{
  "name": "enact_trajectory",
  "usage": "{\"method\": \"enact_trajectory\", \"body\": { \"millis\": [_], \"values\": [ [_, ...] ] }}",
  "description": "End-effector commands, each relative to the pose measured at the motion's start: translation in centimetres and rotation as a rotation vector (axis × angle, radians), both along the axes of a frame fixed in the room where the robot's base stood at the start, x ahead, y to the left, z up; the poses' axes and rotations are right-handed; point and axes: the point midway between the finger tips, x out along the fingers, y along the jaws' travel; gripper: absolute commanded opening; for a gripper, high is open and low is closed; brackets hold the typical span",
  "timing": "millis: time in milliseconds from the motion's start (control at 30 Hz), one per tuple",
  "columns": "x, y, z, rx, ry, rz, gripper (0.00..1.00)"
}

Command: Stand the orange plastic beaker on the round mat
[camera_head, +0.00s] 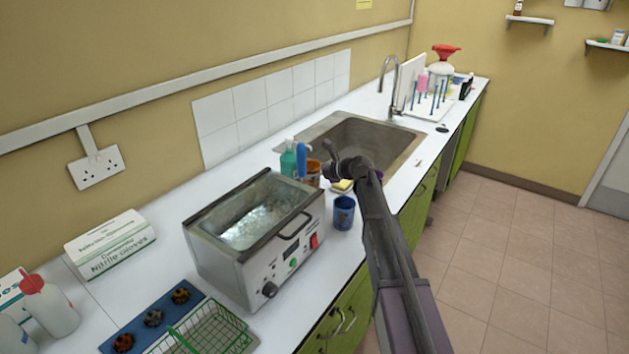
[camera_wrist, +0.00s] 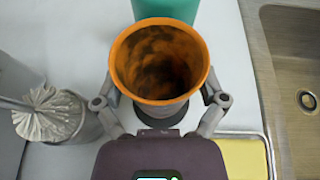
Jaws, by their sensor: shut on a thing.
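The orange beaker (camera_wrist: 125,75) is upright between the two fingers of my gripper (camera_wrist: 160,98) in the wrist view, its open mouth facing the camera and its inside stained dark. My gripper is shut on it. In the head view the beaker (camera_head: 313,168) shows as an orange patch beside my gripper (camera_head: 326,172), partly hidden. A dark round edge (camera_wrist: 160,116) shows below the beaker in the wrist view; I cannot tell whether it is the round mat. The gap under the beaker is hidden.
A green bottle (camera_head: 288,162) stands just behind the beaker. A brush in a holder (camera_wrist: 50,115) is close on the left in the wrist view. A yellow sponge (camera_wrist: 243,158), the sink (camera_head: 375,140), a blue mug (camera_head: 343,213) and a metal bath (camera_head: 255,240) are nearby.

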Motion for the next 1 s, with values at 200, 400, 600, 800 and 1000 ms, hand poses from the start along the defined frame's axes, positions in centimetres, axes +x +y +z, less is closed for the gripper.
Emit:
{"method": "enact_trajectory", "body": {
  "millis": [200,400,600,800,1000],
  "values": [
    [0.0,-0.1,-2.0,0.000,0.000,-0.001,0.49],
    [0.0,-0.1,-2.3,0.000,0.000,-0.001,0.49],
    [0.0,-0.1,-2.3,0.000,0.000,-0.001,0.49],
    [0.0,-0.2,-2.6,0.000,0.000,-0.002,0.49],
    [0.0,-0.2,-2.6,0.000,0.000,-0.002,1.00]
  ]
}}
